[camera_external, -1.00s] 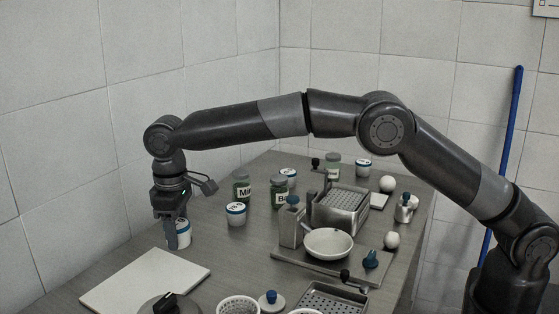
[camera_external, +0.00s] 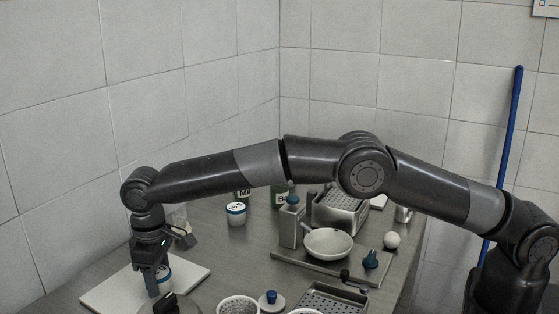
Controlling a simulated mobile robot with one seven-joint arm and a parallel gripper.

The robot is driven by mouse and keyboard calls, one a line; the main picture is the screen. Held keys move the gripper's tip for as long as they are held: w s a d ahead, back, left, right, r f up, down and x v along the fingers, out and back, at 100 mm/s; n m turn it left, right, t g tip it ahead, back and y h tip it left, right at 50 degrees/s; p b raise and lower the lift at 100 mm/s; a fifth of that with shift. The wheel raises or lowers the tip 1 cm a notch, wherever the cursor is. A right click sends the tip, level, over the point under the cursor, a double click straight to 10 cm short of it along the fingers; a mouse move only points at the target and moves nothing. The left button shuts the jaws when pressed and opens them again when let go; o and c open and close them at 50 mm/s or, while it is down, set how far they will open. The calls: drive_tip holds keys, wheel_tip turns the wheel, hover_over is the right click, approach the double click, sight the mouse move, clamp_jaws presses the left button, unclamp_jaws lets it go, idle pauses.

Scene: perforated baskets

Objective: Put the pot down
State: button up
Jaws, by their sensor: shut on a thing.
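The gripper's fingers hide part of the pot. The pot appears upright over the white board (camera_external: 110,292), near its right part. I cannot tell whether its underside touches the board.
A dark round object with a black knob (camera_external: 168,304) is close in front of the pot. A perforated white basket (camera_external: 238,306), a blue-knobbed lid (camera_external: 271,300) and a metal perforated tray (camera_external: 330,298) stand to the right. The board's left part is clear.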

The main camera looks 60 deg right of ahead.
drive_tip(key=shift+f, duration=0.1)
drive_tip(key=o, duration=1)
wheel_tip(320, 180, up, 11)
drive_tip(key=shift+r, duration=0.6)
